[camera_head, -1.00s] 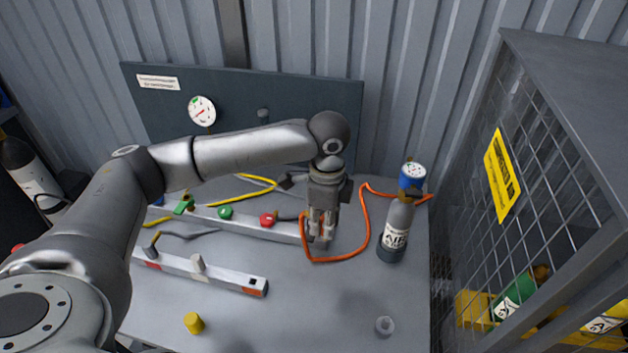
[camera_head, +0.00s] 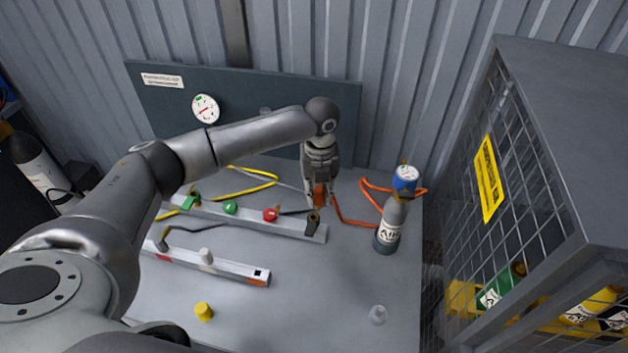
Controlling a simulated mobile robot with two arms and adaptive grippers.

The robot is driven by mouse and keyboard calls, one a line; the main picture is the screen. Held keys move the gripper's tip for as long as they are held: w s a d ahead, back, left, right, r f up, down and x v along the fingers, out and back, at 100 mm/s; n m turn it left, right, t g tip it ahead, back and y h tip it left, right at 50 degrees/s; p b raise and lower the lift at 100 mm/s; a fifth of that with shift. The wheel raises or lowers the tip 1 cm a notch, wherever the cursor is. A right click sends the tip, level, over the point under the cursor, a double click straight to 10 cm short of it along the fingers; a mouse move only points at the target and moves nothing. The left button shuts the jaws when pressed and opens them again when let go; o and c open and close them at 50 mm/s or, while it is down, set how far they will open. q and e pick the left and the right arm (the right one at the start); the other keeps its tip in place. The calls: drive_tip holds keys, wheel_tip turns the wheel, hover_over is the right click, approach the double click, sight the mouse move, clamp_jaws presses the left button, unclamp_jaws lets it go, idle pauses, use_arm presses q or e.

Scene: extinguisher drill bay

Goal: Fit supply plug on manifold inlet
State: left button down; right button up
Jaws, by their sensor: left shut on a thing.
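My left gripper (camera_head: 319,197) points down behind the right end of the back manifold rail (camera_head: 250,221). It is shut on an orange plug (camera_head: 320,193) at the end of the orange hose (camera_head: 352,222). The hose runs right to a grey bottle marked AIR (camera_head: 388,228) with a blue gauge (camera_head: 405,178). A dark upright fitting (camera_head: 313,222) stands on the rail's right end, just in front of and below the plug. The plug looks apart from it, though the fingers partly hide the plug. My right gripper is not in view.
A yellow cap (camera_head: 203,311) and a small clear-grey ring (camera_head: 378,315) lie near the front. A mesh cage (camera_head: 480,200) stands at the right. The front middle of the table is clear.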

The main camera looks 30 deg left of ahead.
use_arm(q)
drive_tip(key=m, duration=0.1)
drive_tip(key=a+m+p, duration=0.1)
drive_tip(key=m, duration=0.1)
drive_tip(key=shift+w+a, duration=0.15)
drive_tip(key=shift+w, duration=0.25)
drive_tip(key=shift+m, duration=0.6)
drive_tip(key=f+b, duration=0.3)
drive_tip(key=f, duration=0.1)
drive_tip(key=shift+w+a, duration=0.15)
drive_tip(key=shift+a, duration=0.1)
drive_tip(key=shift+f, duration=0.25)
drive_tip(key=shift+p, duration=0.3)
drive_tip(key=shift+f, duration=0.2)
idle(0.5)
drive_tip(key=shift+f+b, duration=0.65)
drive_tip(key=shift+f, duration=0.35)
